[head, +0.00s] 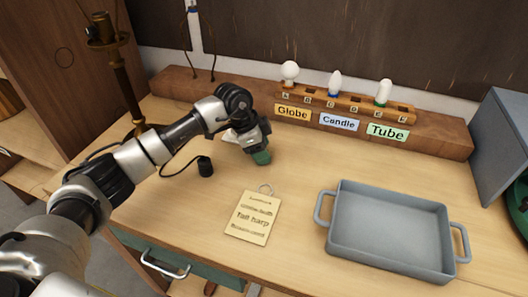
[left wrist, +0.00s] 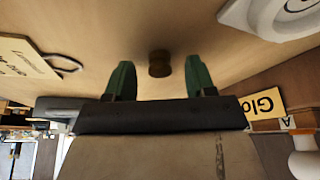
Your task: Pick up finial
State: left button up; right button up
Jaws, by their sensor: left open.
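The finial (left wrist: 159,58) shows in the left wrist view as a small, round brown piece on the wooden tabletop. My left gripper (left wrist: 160,82) is open, with one green finger on either side of the finial in that view. No contact between the fingers and the finial shows. In the head view my left gripper (head: 258,152) points down low over the table, in front of the bulb rack, and the finial is hidden there. My right gripper is not in view.
A grey tray (head: 388,272) with handles stands at the front right. A wooden rack (head: 358,106) with several bulbs stands behind. A brass lamp stem (head: 127,85) and black cord (head: 205,166) are at left.

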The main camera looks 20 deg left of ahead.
pick_arm(q)
jog(key=shift+f, duration=0.2)
jog(key=c, duration=1)
jog(key=shift+r, duration=0.2)
